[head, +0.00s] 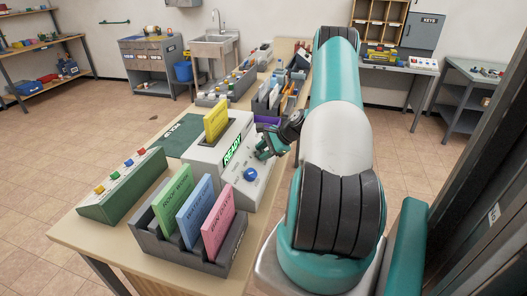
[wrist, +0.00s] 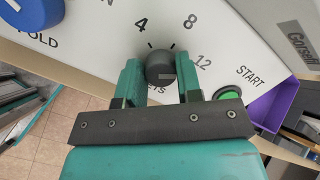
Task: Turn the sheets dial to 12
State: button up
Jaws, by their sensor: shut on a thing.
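The sheets dial (wrist: 160,66) is a small dark round knob on the white panel of a machine (head: 206,156). Its label below is mostly hidden by my gripper. The numbers 4, 8 and 12 (wrist: 204,60) are printed around it, from upper left to right. My gripper (wrist: 158,76) has its two teal fingers shut on the knob, one on each side. I cannot clearly tell where the knob's pointer is. In the head view my gripper (head: 271,145) is at the machine's front face, hiding the dial.
A green START button (wrist: 229,93) is right of the dial. A blue knob (head: 250,174) labelled FOLD is on the other side. The machine shows READY (head: 232,150). A grey rack (head: 190,262) with coloured card stacks and a green button box (head: 124,189) share the table.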

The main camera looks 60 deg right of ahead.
jog(key=shift+d+m, duration=0.1)
jog(key=shift+m, duration=0.2)
jog(key=o, duration=0.9)
jog(key=shift+o, duration=0.2)
jog(key=b+v, duration=0.3)
jog(key=v, duration=1.4)
jog(key=shift+s+r+b, duration=0.15)
jog(key=shift+b, duration=0.2)
